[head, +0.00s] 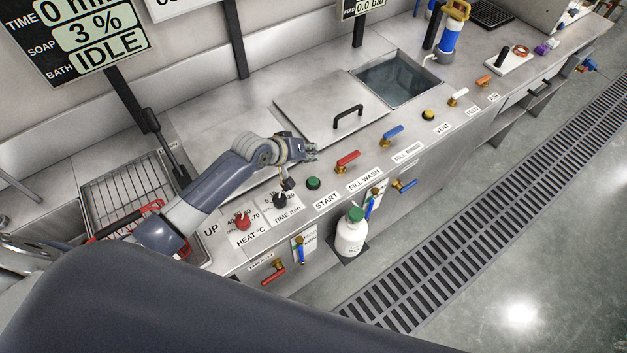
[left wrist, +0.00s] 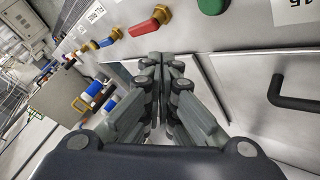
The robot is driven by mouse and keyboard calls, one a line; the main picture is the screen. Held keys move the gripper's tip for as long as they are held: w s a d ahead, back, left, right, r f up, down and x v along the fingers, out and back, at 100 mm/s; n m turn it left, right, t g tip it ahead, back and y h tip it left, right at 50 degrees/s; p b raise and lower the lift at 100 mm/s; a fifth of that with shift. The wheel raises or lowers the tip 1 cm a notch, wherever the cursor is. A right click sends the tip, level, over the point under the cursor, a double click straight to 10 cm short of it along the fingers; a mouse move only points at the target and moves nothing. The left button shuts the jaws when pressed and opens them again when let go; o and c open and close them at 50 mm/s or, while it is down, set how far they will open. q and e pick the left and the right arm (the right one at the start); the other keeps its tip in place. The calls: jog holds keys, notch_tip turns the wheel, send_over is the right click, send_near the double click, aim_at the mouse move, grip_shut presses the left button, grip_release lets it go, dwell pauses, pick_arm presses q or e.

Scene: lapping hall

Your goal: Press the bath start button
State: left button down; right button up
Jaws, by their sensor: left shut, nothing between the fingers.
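The green start button (head: 313,183) sits on the front strip of the bench, with a START label (head: 327,201) beside it. It also shows at the top of the left wrist view (left wrist: 212,6), partly cut off. My left gripper (head: 312,151) is shut and empty, beyond the button and near the lid's front edge in the head view. In the left wrist view its shut fingertips (left wrist: 158,58) are apart from the button, below and left of it. The display (head: 96,53) reads BATH IDLE. My right gripper is out of view.
A red lever (head: 347,159) and a blue lever (head: 392,132) stand right of the button. The black time knob (head: 279,199) and red heat knob (head: 243,222) are left of it. A steel lid (head: 318,111) with a black handle (head: 348,116) lies behind. A white bottle (head: 350,237) hangs in front.

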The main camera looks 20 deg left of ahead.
pick_arm(q)
jog(key=b, duration=0.6)
send_over(310, 179)
notch_tip(310, 179, down, 6)
jog(key=shift+r, duration=0.1)
jog(key=shift+f+b, duration=0.75)
jog(key=shift+f, duration=0.45)
jog(key=shift+f, duration=0.1)
jog(key=shift+f, duration=0.35)
